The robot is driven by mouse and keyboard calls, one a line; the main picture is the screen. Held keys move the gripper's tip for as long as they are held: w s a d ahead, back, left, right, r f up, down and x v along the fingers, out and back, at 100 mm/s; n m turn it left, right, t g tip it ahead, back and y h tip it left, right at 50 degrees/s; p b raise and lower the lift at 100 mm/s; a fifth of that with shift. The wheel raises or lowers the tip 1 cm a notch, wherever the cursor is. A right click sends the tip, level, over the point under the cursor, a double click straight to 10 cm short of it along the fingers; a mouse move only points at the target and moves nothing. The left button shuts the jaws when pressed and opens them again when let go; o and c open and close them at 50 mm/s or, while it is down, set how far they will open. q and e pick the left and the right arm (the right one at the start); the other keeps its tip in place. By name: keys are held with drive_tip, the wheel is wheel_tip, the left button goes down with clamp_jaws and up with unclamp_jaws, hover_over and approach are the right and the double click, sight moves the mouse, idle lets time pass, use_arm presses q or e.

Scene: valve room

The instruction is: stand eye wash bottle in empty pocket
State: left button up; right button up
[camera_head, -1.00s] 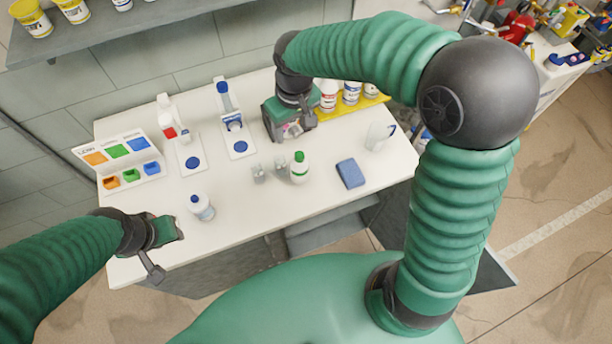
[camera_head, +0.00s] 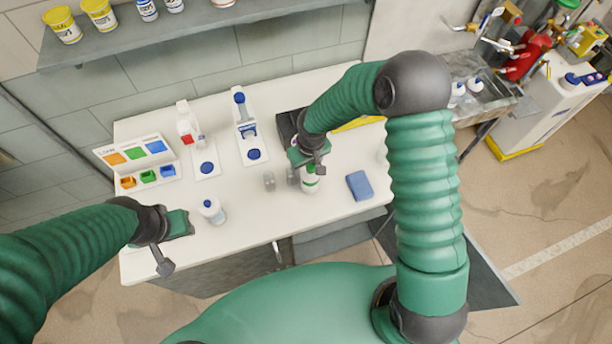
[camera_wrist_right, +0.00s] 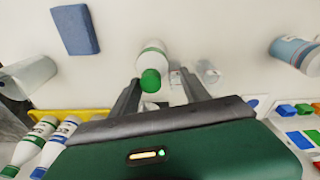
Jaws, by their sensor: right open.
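The eye wash bottle, white with a green cap and green band, stands upright on the white table; it shows in the head view (camera_head: 311,186) and the right wrist view (camera_wrist_right: 152,62). My right gripper (camera_head: 307,165) is above it, open, with its fingers (camera_wrist_right: 162,88) on either side of the green cap. I cannot tell whether they touch it. A yellow rack (camera_head: 362,122) is mostly hidden behind my right arm; its edge and two bottles show in the wrist view (camera_wrist_right: 95,114). Its empty pocket is not visible. My left gripper (camera_head: 172,243) hovers by the table's left front edge; its jaws are unclear.
A blue sponge-like block (camera_head: 360,186) lies right of the bottle. Small clear containers (camera_head: 269,181) stand close on its left. A blue-capped bottle (camera_head: 212,212) is near my left gripper. Dispensers (camera_head: 245,115) and a colored-bin stand (camera_head: 138,165) occupy the back left.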

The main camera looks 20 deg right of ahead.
drive_tip(key=shift+d+f, duration=0.35)
drive_tip(key=shift+f, duration=0.1)
drive_tip(key=shift+d+f, duration=0.1)
drive_tip(key=shift+d, duration=0.55)
drive_tip(key=shift+w+d, duration=0.1)
drive_tip(key=shift+c, duration=3.3)
drive_tip(key=shift+a, duration=0.65)
drive_tip(key=c, duration=0.5)
drive_tip(key=shift+a, duration=0.2)
clamp_jaws()
drive_tip(key=shift+d, duration=0.65)
use_arm(q)
drive_tip(key=shift+s+d+r, duration=0.1)
drive_tip(key=shift+d+r, duration=0.1)
drive_tip(key=shift+d, duration=0.75)
drive_tip(key=shift+a, duration=0.3)
use_arm(e)
drive_tip(key=shift+a, duration=0.35)
use_arm(q)
drive_tip(key=shift+d, duration=0.15)
use_arm(e)
drive_tip(key=shift+d, duration=0.1)
